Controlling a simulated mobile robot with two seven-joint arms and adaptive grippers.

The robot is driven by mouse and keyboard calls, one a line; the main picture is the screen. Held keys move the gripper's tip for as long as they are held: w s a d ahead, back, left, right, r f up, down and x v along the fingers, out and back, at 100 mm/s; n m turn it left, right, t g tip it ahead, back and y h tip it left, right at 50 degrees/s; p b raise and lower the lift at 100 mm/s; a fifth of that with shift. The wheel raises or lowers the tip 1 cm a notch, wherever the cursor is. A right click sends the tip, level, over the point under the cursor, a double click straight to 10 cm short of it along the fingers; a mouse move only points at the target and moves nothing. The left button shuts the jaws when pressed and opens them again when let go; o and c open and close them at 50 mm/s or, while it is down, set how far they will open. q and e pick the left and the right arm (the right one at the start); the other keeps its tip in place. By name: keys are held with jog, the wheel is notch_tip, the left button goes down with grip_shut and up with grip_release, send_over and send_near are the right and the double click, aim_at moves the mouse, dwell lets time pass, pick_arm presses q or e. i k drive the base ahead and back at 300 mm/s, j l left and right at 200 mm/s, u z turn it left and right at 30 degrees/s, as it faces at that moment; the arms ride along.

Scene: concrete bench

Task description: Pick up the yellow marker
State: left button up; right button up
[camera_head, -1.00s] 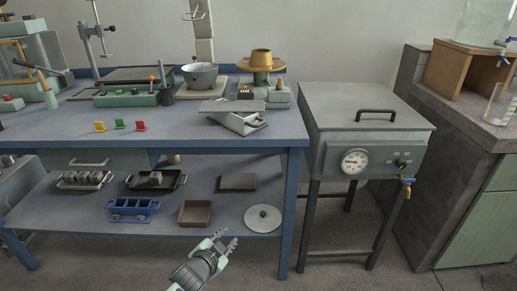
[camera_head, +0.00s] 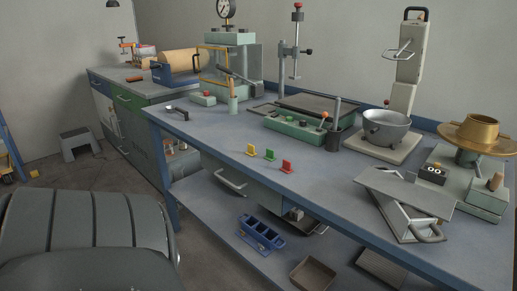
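The yellow marker (camera_head: 251,149) is a small upright flag-like piece on a flat foot. It stands near the front edge of the blue-grey bench top (camera_head: 225,135). A similar green marker (camera_head: 270,155) stands just right of it, and a red marker (camera_head: 287,166) stands further right. The three stand apart in a row, and nothing covers the yellow one. Neither of my grippers shows in this view.
A grey bowl (camera_head: 386,128) stands to the right. Below are a drawer handle (camera_head: 231,180) and a lower shelf with a blue rack (camera_head: 261,233).

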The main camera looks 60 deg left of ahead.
aim_at(251, 152)
jog(key=i+u, duration=0.15)
jog(key=u, duration=1.75)
jog(key=k+j+z, duration=0.3)
jog(key=j, duration=0.25)
jog(key=k, duration=0.1)
